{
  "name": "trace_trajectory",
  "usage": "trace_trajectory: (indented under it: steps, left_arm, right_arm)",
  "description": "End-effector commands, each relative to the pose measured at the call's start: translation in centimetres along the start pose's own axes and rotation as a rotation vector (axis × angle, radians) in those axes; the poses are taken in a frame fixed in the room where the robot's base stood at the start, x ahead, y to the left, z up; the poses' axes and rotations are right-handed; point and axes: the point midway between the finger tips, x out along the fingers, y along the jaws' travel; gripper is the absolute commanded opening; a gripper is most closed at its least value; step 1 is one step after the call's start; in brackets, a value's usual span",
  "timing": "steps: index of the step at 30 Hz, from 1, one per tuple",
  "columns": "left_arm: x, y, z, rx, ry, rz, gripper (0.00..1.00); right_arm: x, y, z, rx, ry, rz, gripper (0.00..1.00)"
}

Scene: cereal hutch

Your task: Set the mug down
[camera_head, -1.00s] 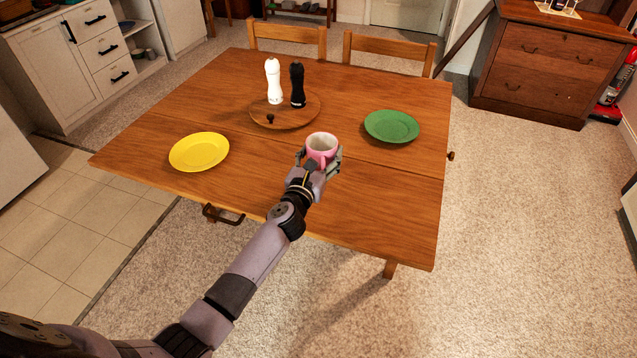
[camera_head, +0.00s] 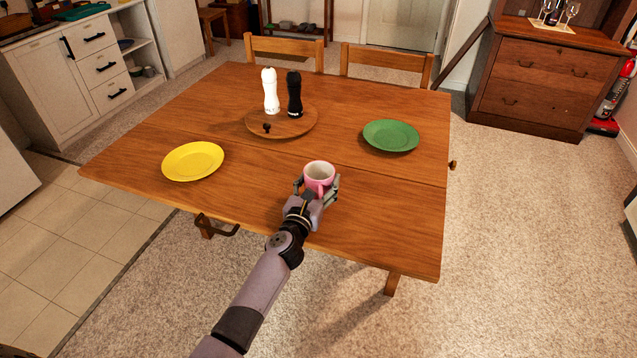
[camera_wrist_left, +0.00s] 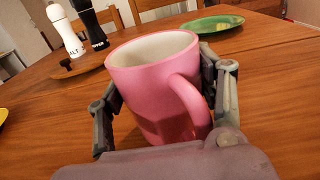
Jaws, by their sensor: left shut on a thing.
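The pink mug (camera_head: 319,177) is upright over the near part of the wooden table (camera_head: 390,215), with its handle towards me. My left gripper (camera_head: 317,190) is shut on it, one finger on each side. In the left wrist view the mug (camera_wrist_left: 150,85) fills the middle, between the fingers of my left gripper (camera_wrist_left: 165,105). The mug's base is hidden behind my gripper, so I cannot tell whether it touches the table. The right gripper is not in view.
A yellow plate (camera_head: 193,161) lies to the left and a green plate (camera_head: 391,135) to the right. Behind, a round wooden tray (camera_head: 290,128) holds a white shaker (camera_head: 270,92) and a black shaker (camera_head: 294,94). The table around the mug is clear.

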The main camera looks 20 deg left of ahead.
Motion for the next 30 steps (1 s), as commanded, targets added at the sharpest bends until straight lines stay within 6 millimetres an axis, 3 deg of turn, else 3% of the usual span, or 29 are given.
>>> trace_trajectory:
  steps: [10, 22, 30]
  left_arm:
    - [0.0, 0.0, -0.1, 0.0, 0.001, 0.0, 0.82]
    - [-0.1, 0.0, 0.5, 0.001, 0.0, 0.0, 0.82]
    - [-5.3, 0.0, 0.2, -0.001, 0.003, -0.001, 0.82]
  right_arm:
    - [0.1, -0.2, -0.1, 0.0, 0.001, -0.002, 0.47]
    - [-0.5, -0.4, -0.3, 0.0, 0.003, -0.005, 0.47]
    - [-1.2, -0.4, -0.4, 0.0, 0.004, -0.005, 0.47]
